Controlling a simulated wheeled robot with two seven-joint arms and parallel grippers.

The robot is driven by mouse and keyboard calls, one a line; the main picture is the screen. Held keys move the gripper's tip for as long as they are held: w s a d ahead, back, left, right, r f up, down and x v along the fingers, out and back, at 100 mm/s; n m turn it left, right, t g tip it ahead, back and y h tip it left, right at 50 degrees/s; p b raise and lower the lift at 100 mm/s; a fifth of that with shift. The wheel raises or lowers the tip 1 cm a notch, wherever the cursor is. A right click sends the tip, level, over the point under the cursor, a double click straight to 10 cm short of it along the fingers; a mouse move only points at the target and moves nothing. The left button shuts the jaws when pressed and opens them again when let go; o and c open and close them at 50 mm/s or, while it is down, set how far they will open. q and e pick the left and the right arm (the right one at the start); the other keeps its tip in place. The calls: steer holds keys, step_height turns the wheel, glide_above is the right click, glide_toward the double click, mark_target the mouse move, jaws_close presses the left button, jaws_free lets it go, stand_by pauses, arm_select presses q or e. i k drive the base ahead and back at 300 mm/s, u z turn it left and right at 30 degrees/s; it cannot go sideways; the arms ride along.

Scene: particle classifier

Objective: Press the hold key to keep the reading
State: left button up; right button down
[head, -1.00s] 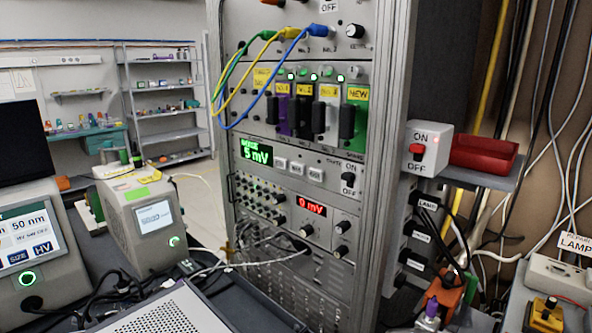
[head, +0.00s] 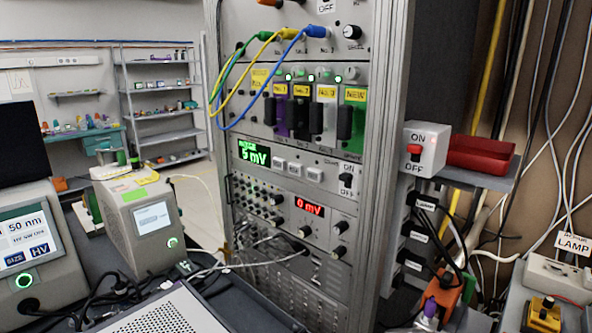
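A rack unit in the middle of the head view has a green-lit display (head: 254,153) that appears to read 6 mV. A row of small pale keys (head: 296,170) sits to the right of that display. Their labels are too small to read, so I cannot tell which is the hold key. An ON/OFF switch (head: 346,181) is at the right end of the same panel. Neither of my grippers is in view.
A red display (head: 310,207) reading 0 mV sits below. Coloured cables (head: 262,42) loop in front of the modules above. A box with a red switch (head: 414,152) and a red tray (head: 481,153) stand right of the rack. Instruments (head: 143,222) stand at the left.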

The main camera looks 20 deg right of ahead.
mark_target(294, 168)
steer(key=u, duration=2.35)
steer(key=k, duration=1)
steer(key=z, duration=1.4)
